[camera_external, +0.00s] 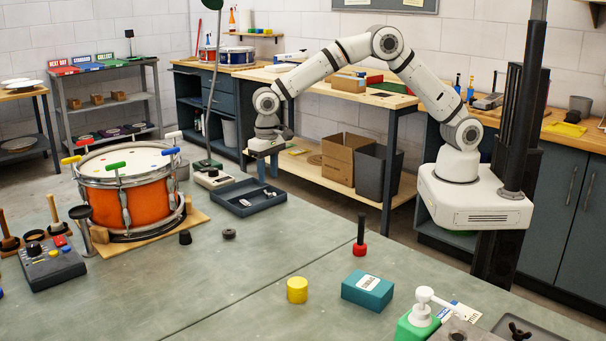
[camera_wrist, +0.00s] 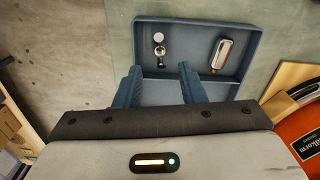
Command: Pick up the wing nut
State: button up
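A dark wing-shaped piece that looks like the wing nut (camera_external: 518,330) lies on a grey tray (camera_external: 556,330) at the bottom right of the external view, partly cut off by the frame edge. My gripper (camera_external: 267,170) is far from it, above the back edge of the bench near a blue-grey parts tray (camera_external: 268,207). In the wrist view my gripper (camera_wrist: 160,78) has its two blue fingers apart with nothing between them. The tray under it (camera_wrist: 253,38) holds a small silver part with a round end (camera_wrist: 159,44) and a metal cylinder (camera_wrist: 221,54).
An orange drum (camera_external: 150,205) stands at left on a wooden board. The bench middle is mostly clear.

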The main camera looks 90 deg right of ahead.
aim_at(269, 190)
notch_tip(269, 190, down, 5)
jog(key=shift+s+a+f+p, duration=0.1)
jog(key=shift+p, duration=0.4)
jog(key=shift+c, duration=0.3)
grip_shut()
